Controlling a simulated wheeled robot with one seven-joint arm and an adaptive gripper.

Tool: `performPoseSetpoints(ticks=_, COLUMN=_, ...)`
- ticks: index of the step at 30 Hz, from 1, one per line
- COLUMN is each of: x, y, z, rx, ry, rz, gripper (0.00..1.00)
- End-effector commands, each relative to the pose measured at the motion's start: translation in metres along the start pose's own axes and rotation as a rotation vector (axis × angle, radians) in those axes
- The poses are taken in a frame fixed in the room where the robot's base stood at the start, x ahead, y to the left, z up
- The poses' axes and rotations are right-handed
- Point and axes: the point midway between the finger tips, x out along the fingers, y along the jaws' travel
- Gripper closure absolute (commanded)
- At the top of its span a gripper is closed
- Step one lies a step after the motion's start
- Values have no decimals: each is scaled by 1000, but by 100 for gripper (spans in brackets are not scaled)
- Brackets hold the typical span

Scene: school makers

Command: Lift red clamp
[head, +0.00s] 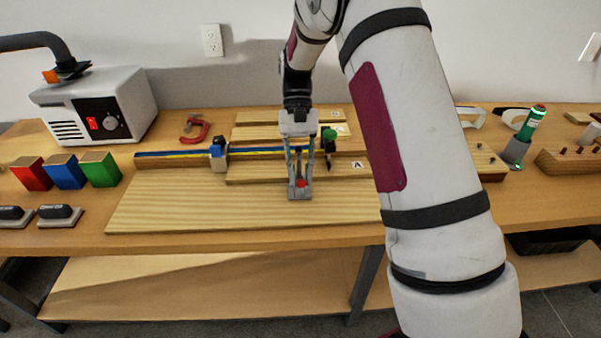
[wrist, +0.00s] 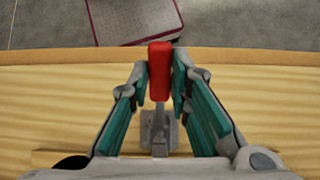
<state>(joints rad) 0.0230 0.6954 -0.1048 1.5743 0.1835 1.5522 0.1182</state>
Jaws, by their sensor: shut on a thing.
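A clamp with a red handle (wrist: 160,72) and a grey metal base (wrist: 174,135) is between the two fingers of my gripper (wrist: 159,88) in the wrist view. The fingers are closed on it, one on each side of the handle. In the head view my gripper (head: 300,192) points down over the front wooden board, and the red handle tip (head: 302,183) shows between the fingers. The rest of the clamp is mostly hidden there. I cannot tell whether its base touches the board.
A green-handled clamp (head: 329,134) stands close behind my gripper. Red (head: 31,175), blue (head: 66,172) and green (head: 99,170) blocks stand farther left. The front board (head: 160,210) has free room.

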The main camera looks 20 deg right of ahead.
Motion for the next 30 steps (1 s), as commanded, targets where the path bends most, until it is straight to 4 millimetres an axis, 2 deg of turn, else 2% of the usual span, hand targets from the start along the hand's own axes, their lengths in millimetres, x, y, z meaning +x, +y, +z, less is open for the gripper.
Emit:
performPoseSetpoints(ticks=1, x=-3, y=0, z=0, rx=0, ry=6, rz=-2, gripper=100)
performPoseSetpoints(ticks=2, x=-3, y=0, z=0, rx=0, ry=6, rz=-2, gripper=75)
performPoseSetpoints(ticks=3, x=-2, y=0, z=0, rx=0, ry=6, rz=-2, gripper=66)
performPoseSetpoints(ticks=4, x=-2, y=0, z=0, rx=0, ry=6, rz=-2, gripper=62)
performPoseSetpoints(ticks=13, x=-2, y=0, z=0, rx=0, ry=5, rz=-1, gripper=62)
performPoseSetpoints(ticks=17, x=-10, y=0, z=-1, rx=0, ry=6, rz=-2, gripper=62)
performPoseSetpoints(ticks=30, x=-90, y=0, z=-1, rx=0, ry=7, rz=-2, gripper=62)
